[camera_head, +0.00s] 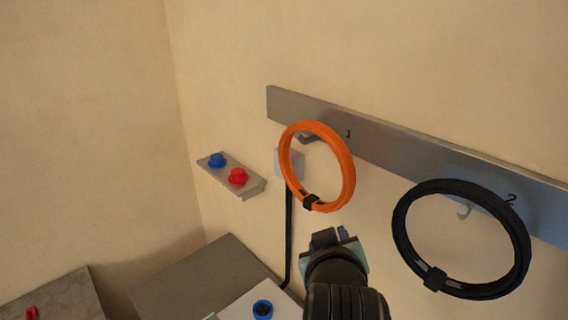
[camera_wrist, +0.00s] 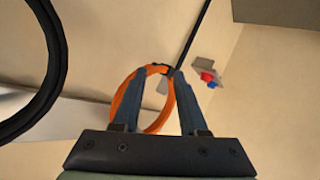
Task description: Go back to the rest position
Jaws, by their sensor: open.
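My gripper (camera_head: 328,238) is below the orange ring in the head view, with my dark arm rising from the bottom edge. In the wrist view my gripper (camera_wrist: 172,75) has two blue-grey fingers spread apart, and I see nothing clamped between them. The orange ring (camera_head: 347,171) hangs at the mark 1 on a grey wall rail (camera_head: 395,150). In the wrist view the orange ring (camera_wrist: 122,98) is beyond the fingers and partly hidden by the left one. I cannot tell from that view whether they touch.
A black ring (camera_head: 400,235) hangs at mark 2, right of my gripper. A wall panel (camera_head: 245,188) carries a blue button (camera_head: 217,160) and a red button (camera_head: 238,176). A black cable (camera_head: 289,235) runs down the wall. Grey surfaces (camera_head: 200,280) lie at lower left.

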